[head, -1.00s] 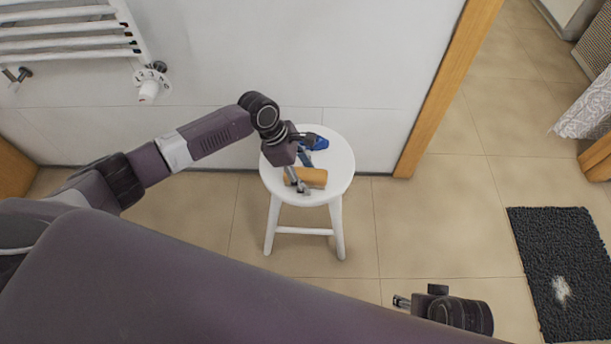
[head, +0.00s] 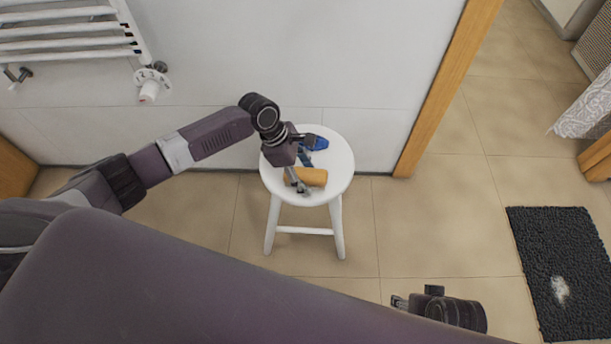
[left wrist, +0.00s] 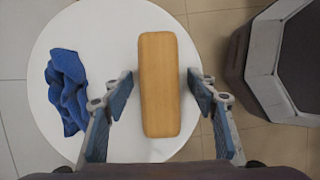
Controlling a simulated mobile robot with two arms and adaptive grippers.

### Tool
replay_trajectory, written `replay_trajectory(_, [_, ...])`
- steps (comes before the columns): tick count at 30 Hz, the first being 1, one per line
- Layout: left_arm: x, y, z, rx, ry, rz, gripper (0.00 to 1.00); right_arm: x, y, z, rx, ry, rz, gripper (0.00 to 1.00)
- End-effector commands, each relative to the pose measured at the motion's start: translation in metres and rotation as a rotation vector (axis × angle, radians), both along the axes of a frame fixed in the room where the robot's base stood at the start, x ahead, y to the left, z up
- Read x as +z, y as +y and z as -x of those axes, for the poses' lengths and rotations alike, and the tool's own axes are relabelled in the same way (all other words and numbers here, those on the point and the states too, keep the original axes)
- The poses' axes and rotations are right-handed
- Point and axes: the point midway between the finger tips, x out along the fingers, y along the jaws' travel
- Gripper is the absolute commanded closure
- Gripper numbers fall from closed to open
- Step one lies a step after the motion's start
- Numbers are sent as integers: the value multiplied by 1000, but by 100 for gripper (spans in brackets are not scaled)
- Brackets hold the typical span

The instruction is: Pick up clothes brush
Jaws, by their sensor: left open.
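The clothes brush (head: 314,177) shows as an oblong tan wooden block lying on a round white stool. In the left wrist view the brush (left wrist: 160,84) lies lengthwise between the two fingers, its bristles not visible. My left gripper (head: 303,172) is over the stool, open, one finger on each side of the brush. In the left wrist view my left gripper (left wrist: 161,88) shows a gap between each finger and the brush. My right gripper (head: 400,302) is low at the right, off the stool, and its jaws are too small to read.
A crumpled blue cloth (left wrist: 67,90) lies on the stool (left wrist: 110,35), left of the brush in the wrist view. The wall with a white towel radiator (head: 65,30) stands behind. A dark mat (head: 560,260) lies on the floor at right; the floor between is clear.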

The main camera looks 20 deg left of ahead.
Motion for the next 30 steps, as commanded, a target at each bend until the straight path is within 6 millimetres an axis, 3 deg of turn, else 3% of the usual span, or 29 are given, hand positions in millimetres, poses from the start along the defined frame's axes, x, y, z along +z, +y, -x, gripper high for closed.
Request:
replay_trajectory(24, [-1,0,0,0,0,0,47,-7,0,-2,2,0,1,44])
replay_trajectory(30, [-1,0,0,0,0,0,67,-8,0,-1,2,3,0,44])
